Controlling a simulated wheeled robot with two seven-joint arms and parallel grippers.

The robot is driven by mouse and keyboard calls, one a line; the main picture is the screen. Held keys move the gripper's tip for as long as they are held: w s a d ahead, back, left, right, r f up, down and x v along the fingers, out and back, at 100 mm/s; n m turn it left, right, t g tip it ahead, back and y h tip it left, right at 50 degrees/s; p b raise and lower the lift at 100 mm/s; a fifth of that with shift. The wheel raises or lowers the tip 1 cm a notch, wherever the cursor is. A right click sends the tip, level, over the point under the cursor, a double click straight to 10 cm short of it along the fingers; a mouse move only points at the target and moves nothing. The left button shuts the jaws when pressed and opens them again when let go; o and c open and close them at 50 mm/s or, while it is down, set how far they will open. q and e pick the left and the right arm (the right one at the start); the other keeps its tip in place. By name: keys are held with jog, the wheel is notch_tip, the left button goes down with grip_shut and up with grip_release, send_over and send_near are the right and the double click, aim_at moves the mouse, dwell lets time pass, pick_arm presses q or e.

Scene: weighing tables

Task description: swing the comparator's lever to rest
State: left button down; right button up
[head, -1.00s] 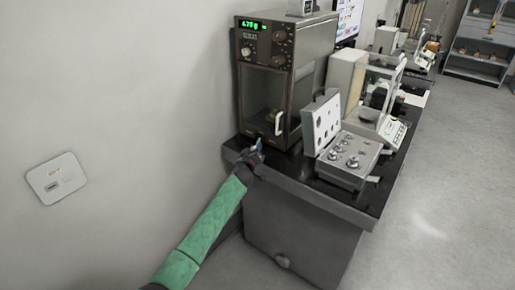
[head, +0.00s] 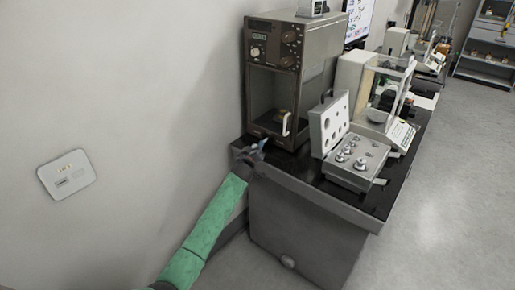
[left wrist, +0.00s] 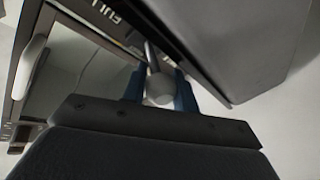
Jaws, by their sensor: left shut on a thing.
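The comparator (head: 273,50) is a tall brown-grey cabinet with knobs on top, a dark display and a glazed front chamber, at the left end of the black-topped table. Its lever (left wrist: 159,89), a grey rod with a round knob, shows in the left wrist view below a "FULL" label. My left gripper (head: 262,146) is at the comparator's lower left front; its blue fingers also show in the left wrist view (left wrist: 159,92), shut around the knob. In the head view the gripper hides the lever. I cannot tell the lever's exact position. My right gripper is out of view.
A white handle (head: 287,125) stands out from the comparator's front. An open weight case (head: 355,178) and a glass-sided balance (head: 385,100) stand to its right on the black-topped table (head: 318,200). A wall with a switch plate (head: 67,175) is on the left. The floor at right is clear.

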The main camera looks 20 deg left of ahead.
pick_arm(q)
jog(key=shift+a, duration=0.25)
jog(key=c, duration=1.4)
grip_release()
jog(key=shift+a+f, duration=0.1)
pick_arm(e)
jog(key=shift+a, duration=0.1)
pick_arm(q)
jog(key=shift+s, duration=0.5)
jog(key=shift+s+b, duration=0.85)
jog(key=shift+s, duration=2.5)
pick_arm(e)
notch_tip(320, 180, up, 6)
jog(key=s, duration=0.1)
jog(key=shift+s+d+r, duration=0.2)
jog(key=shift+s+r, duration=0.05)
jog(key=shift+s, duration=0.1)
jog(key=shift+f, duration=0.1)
